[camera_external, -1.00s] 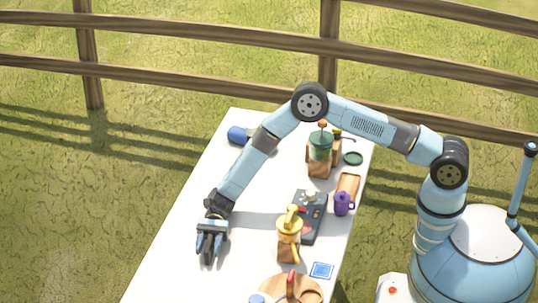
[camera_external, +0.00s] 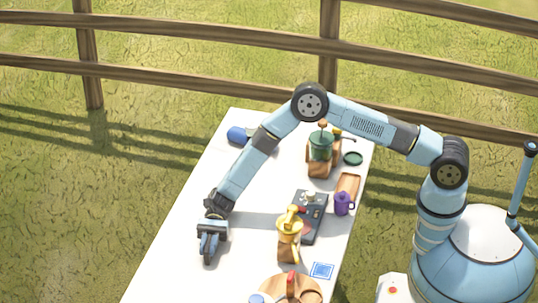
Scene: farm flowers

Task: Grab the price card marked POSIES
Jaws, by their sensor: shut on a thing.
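My gripper (camera_external: 208,253) points down at the left side of the white table (camera_external: 185,250). Its fingers have come together on a thing that they hide from this camera. I cannot read a price card marked POSIES anywhere in this view, and I cannot tell whether the hidden thing is that card. A small flat blue-and-white square (camera_external: 321,270) lies on the table near its right edge, well apart from my gripper; no lettering is readable on it.
Right of my gripper stand a yellow grinder-like item (camera_external: 289,224), a dark panel (camera_external: 309,215), a purple mug (camera_external: 342,203) and a green-topped grinder (camera_external: 320,147). A round wooden board (camera_external: 275,287) lies at the front. The table between is clear. A wooden fence (camera_external: 210,40) stands behind.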

